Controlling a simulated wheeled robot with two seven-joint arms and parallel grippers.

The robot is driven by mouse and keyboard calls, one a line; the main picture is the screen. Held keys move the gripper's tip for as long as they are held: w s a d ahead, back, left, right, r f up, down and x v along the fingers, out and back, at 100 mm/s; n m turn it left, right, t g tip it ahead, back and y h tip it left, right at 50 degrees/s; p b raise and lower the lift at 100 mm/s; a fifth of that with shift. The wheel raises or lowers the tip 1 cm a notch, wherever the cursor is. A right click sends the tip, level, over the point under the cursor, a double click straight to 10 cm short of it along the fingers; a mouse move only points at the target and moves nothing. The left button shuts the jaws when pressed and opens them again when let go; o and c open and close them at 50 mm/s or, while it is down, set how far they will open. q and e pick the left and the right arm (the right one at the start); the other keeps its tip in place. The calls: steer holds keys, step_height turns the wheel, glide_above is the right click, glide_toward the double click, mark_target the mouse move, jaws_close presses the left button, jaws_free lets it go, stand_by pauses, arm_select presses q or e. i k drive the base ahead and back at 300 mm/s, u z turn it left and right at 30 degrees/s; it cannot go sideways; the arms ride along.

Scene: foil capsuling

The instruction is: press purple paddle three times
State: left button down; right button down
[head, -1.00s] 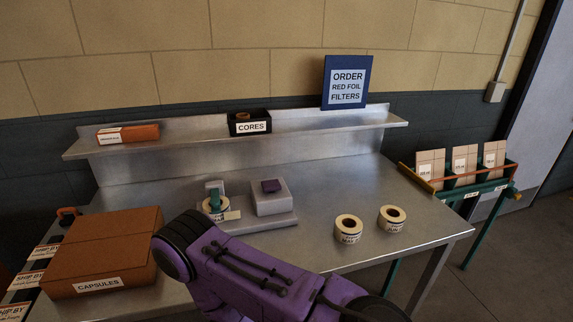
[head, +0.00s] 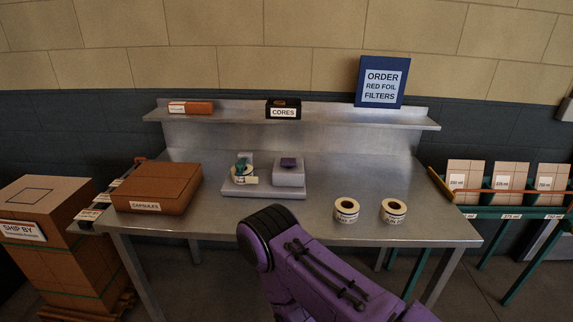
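The purple paddle (head: 289,162) sits on top of a grey block on the small machine (head: 250,191) near the middle of the steel table. A teal part and a label roll (head: 243,174) are on the machine's left side. A purple arm of mine reaches up from the bottom right, in front of the table, and its upper end is below the machine in the picture. No gripper fingers show. Nothing visible touches the paddle.
A brown capsules box (head: 158,188) is on the table's left. Two label rolls (head: 346,211) (head: 393,211) stand at the right front. Stacked cartons (head: 46,245) stand at left.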

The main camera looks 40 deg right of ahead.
mark_target(288, 162)
steer(key=z, duration=1)
